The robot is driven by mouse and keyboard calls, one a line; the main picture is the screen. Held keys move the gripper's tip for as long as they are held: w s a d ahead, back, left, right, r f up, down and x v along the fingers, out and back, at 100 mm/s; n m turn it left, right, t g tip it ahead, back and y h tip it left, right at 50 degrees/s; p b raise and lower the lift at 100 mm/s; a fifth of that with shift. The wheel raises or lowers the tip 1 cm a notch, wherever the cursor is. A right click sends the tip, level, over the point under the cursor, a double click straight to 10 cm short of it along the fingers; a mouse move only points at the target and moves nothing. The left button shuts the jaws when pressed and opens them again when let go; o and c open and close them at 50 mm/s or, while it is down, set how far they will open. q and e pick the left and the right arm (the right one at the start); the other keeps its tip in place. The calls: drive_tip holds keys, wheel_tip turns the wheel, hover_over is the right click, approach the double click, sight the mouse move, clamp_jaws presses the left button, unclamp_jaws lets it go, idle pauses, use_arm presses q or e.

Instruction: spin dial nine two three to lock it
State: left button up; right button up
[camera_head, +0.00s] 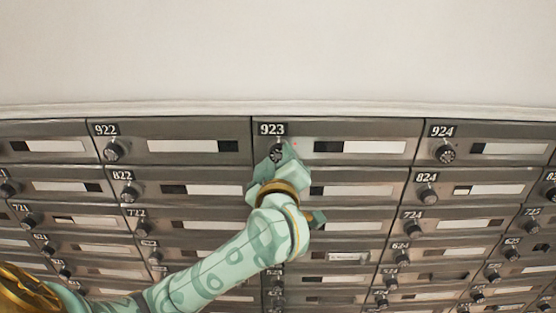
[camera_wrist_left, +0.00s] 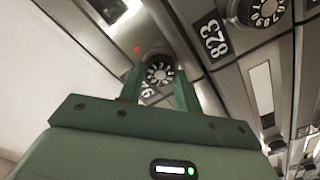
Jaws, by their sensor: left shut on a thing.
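The dial of box 923 (camera_head: 277,154) sits under the number plate 923 (camera_head: 272,129) in the top row of mailboxes. It is a dark round knob with white markings, and it also shows in the left wrist view (camera_wrist_left: 159,72). My left gripper (camera_head: 284,150) reaches up to this dial. In the left wrist view its two green fingers (camera_wrist_left: 160,84) stand on either side of the dial, shut on it. The plate 923 is partly hidden by the fingers in the wrist view. My right gripper is in neither view.
Dial 922 (camera_head: 114,150) is to the left and dial 924 (camera_head: 445,152) to the right in the same row. Dial 823 (camera_wrist_left: 262,10) is near in the wrist view. Dial 824 (camera_head: 427,195) is lower right. The pale wall (camera_head: 280,50) above is bare.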

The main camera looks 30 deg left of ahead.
use_arm(q)
drive_tip(key=m, duration=0.4)
drive_tip(key=shift+m, duration=2.2)
drive_tip(key=o, duration=1)
drive_tip(key=shift+w, duration=0.15)
